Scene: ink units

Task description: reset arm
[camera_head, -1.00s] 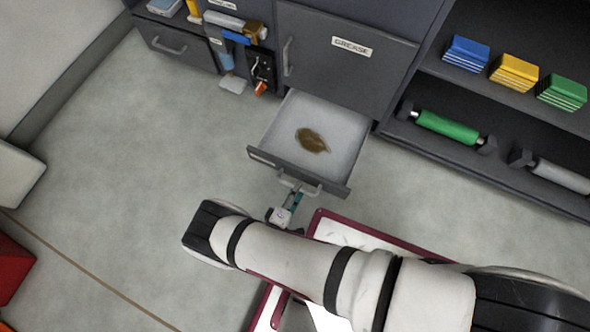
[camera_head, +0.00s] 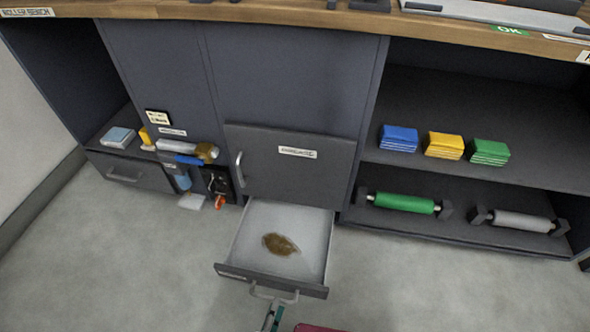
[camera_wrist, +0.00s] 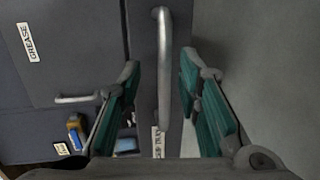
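My gripper (camera_wrist: 163,100) is open in the wrist view, its two teal-padded fingers apart. The silver handle (camera_wrist: 162,65) of the drawer shows between and beyond the fingers; I cannot tell whether they touch it. In the head view only the tip of my gripper (camera_head: 272,318) shows at the bottom edge, just below the drawer handle (camera_head: 274,294). The drawer (camera_head: 320,245) is pulled out, with a brown stain on its pale floor. My arm is mostly out of the head view.
The right shelves hold blue, yellow and green stacks (camera_head: 443,146), a green roller (camera_head: 403,203) and a grey roller (camera_head: 518,221). Tools (camera_head: 185,155) stand left. The floor (camera_head: 110,260) is clear at left and right.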

